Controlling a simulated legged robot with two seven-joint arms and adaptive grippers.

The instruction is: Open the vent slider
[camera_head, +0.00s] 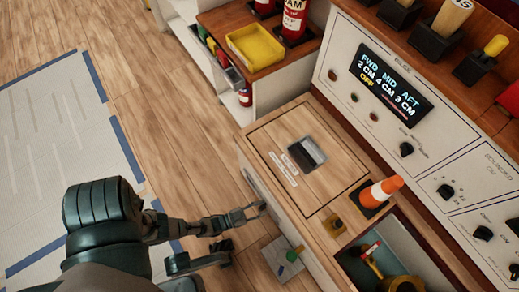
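My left gripper (250,212) reaches in from the left, with its fingertips at the front face of the wooden cabinet (258,181). The fingers are small and dark here, and I cannot tell whether they are open or shut, or whether they touch the face. A narrow slot or strip shows on that face just above the fingertips, and I cannot tell whether it is the vent slider. No other part is clearly a vent slider. My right gripper is not clearly in view.
The cabinet top has a hatch with a dark recessed handle (305,153). An orange cone (382,190) and an open bin (425,263) are at its right. A control panel with a display (391,79) stands behind. A yellow tray (256,46) sits farther back.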

